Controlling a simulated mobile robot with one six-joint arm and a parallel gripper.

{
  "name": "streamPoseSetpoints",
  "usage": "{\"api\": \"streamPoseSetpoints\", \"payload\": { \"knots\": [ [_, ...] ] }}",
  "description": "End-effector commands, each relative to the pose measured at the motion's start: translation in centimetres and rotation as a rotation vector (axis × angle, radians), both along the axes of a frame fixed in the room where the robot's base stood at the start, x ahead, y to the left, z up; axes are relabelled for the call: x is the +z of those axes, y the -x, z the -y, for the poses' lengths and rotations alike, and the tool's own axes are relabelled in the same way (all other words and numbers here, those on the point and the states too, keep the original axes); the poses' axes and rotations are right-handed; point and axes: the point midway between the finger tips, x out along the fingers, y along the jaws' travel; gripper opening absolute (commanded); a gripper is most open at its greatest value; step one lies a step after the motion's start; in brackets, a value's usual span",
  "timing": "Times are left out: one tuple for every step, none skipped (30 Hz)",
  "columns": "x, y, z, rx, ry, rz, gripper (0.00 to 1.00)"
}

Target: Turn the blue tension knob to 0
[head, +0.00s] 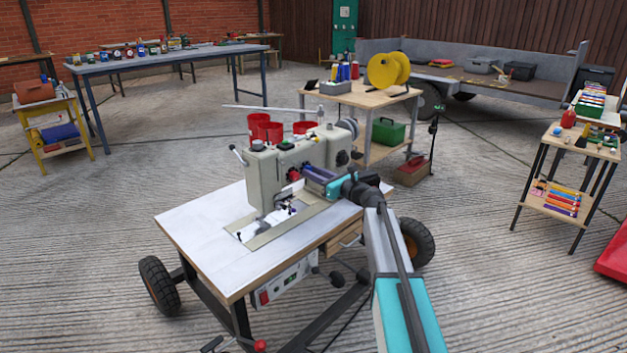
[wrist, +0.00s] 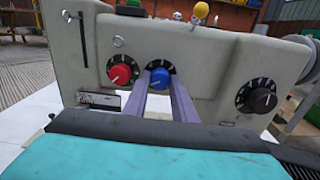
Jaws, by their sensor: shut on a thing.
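The blue tension knob (wrist: 160,78) sits on the front face of the grey sewing machine (wrist: 215,75), over a black dial plate with white marks. A pale pointer line shows on the knob, but the number it points at is too small to read. My gripper (wrist: 160,90) has its two purple fingers reaching to the blue knob, one on each side, and it is shut on the knob. In the head view, my gripper (head: 306,174) meets the machine (head: 268,172) at its front face, and the blue knob is hidden there.
A red knob (wrist: 119,75) is close on the left of the blue one. A black dial (wrist: 262,98) is farther right. Concrete floor is open around the table.

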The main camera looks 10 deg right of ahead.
Motion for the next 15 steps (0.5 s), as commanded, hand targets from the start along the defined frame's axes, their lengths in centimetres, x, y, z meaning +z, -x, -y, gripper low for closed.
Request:
{"api": "streamPoseSetpoints", "payload": {
  "knots": [
    [-0.44, 0.05, -0.04, 0.001, 0.033, 0.024, 0.02],
    [-0.44, 0.04, -0.03, 0.001, 0.053, 0.038, 0.02],
    [-0.42, 0.04, -0.04, 0.001, 0.078, 0.056, 0.02],
    [-0.4, 0.04, -0.04, 0.001, 0.095, 0.069, 0.02],
    [-0.37, 0.04, -0.04, 0.001, 0.112, 0.082, 0.02],
    [-0.34, 0.04, -0.04, 0.001, 0.134, 0.096, 0.02],
    [-0.31, 0.04, -0.03, 0.001, 0.148, 0.106, 0.02],
    [-0.29, 0.03, -0.03, 0.001, 0.162, 0.116, 0.02],
    [-0.28, 0.04, -0.04, 0.001, 0.177, 0.127, 0.02],
    [-0.26, 0.03, -0.03, 0.001, 0.188, 0.135, 0.02],
    [-0.25, 0.03, -0.03, 0.001, 0.197, 0.142, 0.02],
    [-0.23, 0.04, -0.04, 0.001, 0.208, 0.15, 0.02],
    [-0.22, 0.04, -0.04, 0.002, 0.216, 0.155, 0.02],
    [-0.2, 0.04, -0.04, 0.002, 0.222, 0.16, 0.02],
    [-0.18, 0.04, -0.04, 0.002, 0.227, 0.164, 0.02]
  ]
}}
